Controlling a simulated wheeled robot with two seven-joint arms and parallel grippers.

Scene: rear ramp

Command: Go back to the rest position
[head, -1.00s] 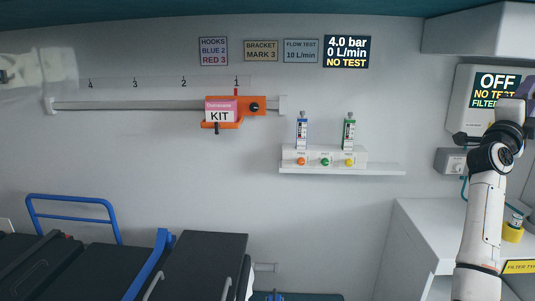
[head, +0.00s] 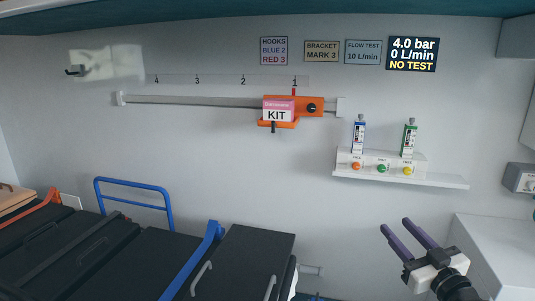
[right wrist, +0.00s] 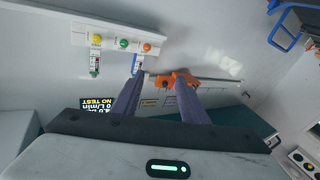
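My right gripper (head: 396,230) is at the lower right of the head view, in front of the wall and left of the white cabinet. Its two dark purple fingers are apart with nothing between them. The fingers also show in the right wrist view (right wrist: 158,88), spread and empty, with the wall beyond them. My left gripper is not in view.
An orange bracket (head: 312,107) with a pink-and-white KIT label sits on the wall rail (head: 190,101) at mark 1. A shelf (head: 440,181) carries blue and green flowmeters. A black stretcher (head: 255,244) with blue rails stands lower left. A white cabinet (head: 495,240) stands right.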

